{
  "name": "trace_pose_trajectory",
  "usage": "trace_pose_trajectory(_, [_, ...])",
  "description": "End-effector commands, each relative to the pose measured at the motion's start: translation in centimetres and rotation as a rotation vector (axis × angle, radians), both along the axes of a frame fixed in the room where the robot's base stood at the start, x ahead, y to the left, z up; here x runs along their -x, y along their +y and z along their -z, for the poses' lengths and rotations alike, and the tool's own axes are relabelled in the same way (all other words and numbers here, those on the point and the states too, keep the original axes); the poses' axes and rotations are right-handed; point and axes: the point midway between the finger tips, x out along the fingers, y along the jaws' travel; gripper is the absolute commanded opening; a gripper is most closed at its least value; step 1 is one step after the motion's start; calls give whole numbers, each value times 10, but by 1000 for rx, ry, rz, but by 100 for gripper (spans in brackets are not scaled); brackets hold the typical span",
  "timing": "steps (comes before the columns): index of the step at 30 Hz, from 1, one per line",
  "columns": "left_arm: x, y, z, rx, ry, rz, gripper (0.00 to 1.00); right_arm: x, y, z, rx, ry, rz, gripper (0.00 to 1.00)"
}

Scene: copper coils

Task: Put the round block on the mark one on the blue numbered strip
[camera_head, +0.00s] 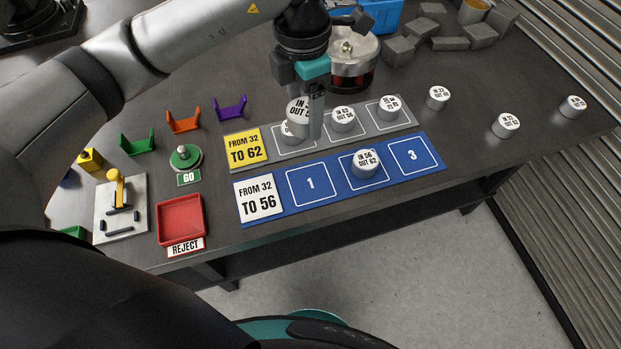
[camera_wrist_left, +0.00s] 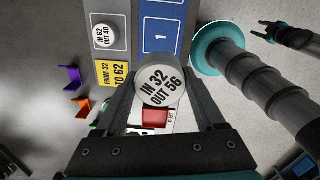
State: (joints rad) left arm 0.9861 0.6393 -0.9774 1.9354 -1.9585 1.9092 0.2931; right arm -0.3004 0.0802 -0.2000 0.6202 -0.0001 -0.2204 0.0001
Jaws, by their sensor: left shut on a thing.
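My left gripper (camera_head: 309,122) is shut on a white round block (camera_head: 297,112). In the left wrist view the held round block (camera_wrist_left: 160,81) reads "IN 32 OUT 56" and sits between the fingers. The blue numbered strip (camera_head: 333,203) lies near the table's front edge, with a white "FROM 32 TO 56" label at its left. Its mark one (camera_head: 311,184) is bare, and also shows in the left wrist view (camera_wrist_left: 158,38). In the head view the held block appears over the grey strip, behind mark one. My right gripper (camera_wrist_left: 266,31) shows small in the left wrist view, fingers apart.
A round block (camera_head: 365,163) stands on mark two; mark three (camera_head: 413,155) is bare. The grey strip (camera_head: 268,157) behind carries several blocks. More loose blocks (camera_head: 507,125) stand at right. A red reject tray (camera_head: 181,218) and green button (camera_head: 186,157) are at left.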

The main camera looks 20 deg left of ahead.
Motion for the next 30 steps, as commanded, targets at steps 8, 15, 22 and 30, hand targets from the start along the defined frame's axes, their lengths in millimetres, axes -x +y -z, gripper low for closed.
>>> trace_pose_trajectory(8, [-6, -6, 0, 4, 10, -456, 1, 0, 0, -8, 0, 0, 0, 50])
trace_pose_trajectory(15, [-6, -8, 8, 4, 16, -599, 1, 0, 0, -9, 0, 0, 0, 50])
trace_pose_trajectory(22, [-5, -7, 62, 1, 20, -605, 1, 0, 0, -3, 0, -1, 0, 50])
trace_pose_trajectory(30, [-6, -8, 132, 4, 17, -604, 1, 0, 0, 6, 0, -1, 0, 50])
